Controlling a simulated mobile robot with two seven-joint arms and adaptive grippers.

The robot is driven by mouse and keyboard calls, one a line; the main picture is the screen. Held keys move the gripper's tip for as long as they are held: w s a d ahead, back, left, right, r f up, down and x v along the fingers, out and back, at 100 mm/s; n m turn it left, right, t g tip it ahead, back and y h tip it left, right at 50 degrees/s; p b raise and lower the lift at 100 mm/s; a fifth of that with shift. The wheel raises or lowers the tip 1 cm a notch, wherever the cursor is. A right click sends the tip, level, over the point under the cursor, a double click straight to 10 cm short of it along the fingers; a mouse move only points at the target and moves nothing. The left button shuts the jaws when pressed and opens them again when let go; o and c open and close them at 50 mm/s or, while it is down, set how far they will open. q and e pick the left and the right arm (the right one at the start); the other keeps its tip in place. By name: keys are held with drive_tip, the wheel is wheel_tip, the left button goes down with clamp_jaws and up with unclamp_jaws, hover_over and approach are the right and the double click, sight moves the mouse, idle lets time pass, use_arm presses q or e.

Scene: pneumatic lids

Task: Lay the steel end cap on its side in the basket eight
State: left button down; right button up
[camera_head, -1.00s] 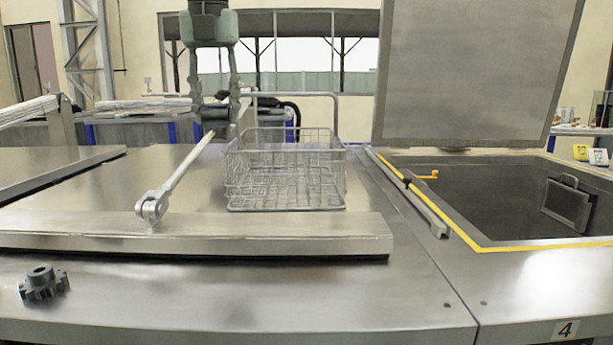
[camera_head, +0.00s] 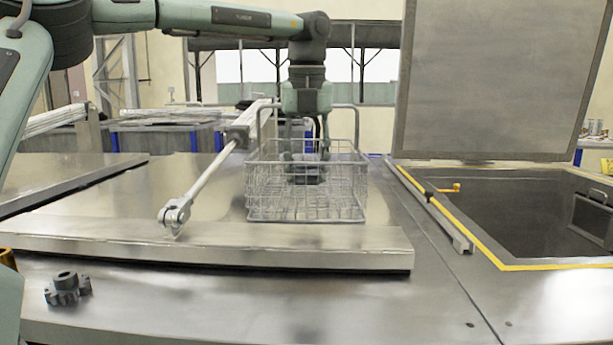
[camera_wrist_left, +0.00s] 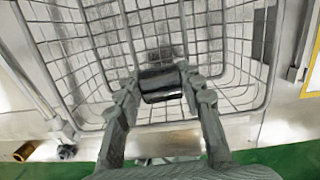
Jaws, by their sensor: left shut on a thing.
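The wire basket (camera_head: 258,207) stands on the closed steel lid in the head view, and its grid also fills much of the left wrist view (camera_wrist_left: 85,72). My left gripper (camera_head: 306,158) reaches down into the basket from above. It is shut on the steel end cap (camera_wrist_left: 161,85), a dark shiny cylinder lying crosswise between the fingertips. In the head view the cap (camera_head: 306,176) shows dark behind the front wires. It appears to be inside the basket walls, on its side; I cannot tell whether it touches the floor. My right gripper is not in view.
A dark gear (camera_head: 66,288) lies on the front ledge at left, near a brass piece (camera_wrist_left: 34,151). A lid rod (camera_head: 205,183) slants left of the basket. At right are an open yellow-edged tank (camera_head: 520,210) and its raised lid (camera_head: 500,75).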

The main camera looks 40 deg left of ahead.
use_arm(q)
drive_tip(key=shift+f, duration=0.85)
drive_tip(key=shift+f, duration=0.15)
drive_tip(key=shift+f, duration=0.2)
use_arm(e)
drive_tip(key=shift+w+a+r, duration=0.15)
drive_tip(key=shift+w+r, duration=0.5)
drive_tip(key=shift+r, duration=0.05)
use_arm(q)
drive_tip(key=shift+f+b, duration=0.25)
drive_tip(key=shift+b, duration=0.05)
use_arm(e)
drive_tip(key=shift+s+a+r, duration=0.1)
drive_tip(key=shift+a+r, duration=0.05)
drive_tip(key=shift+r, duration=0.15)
use_arm(q)
drive_tip(key=c, duration=1.1)
unclamp_jaws()
drive_tip(key=shift+o, duration=0.6)
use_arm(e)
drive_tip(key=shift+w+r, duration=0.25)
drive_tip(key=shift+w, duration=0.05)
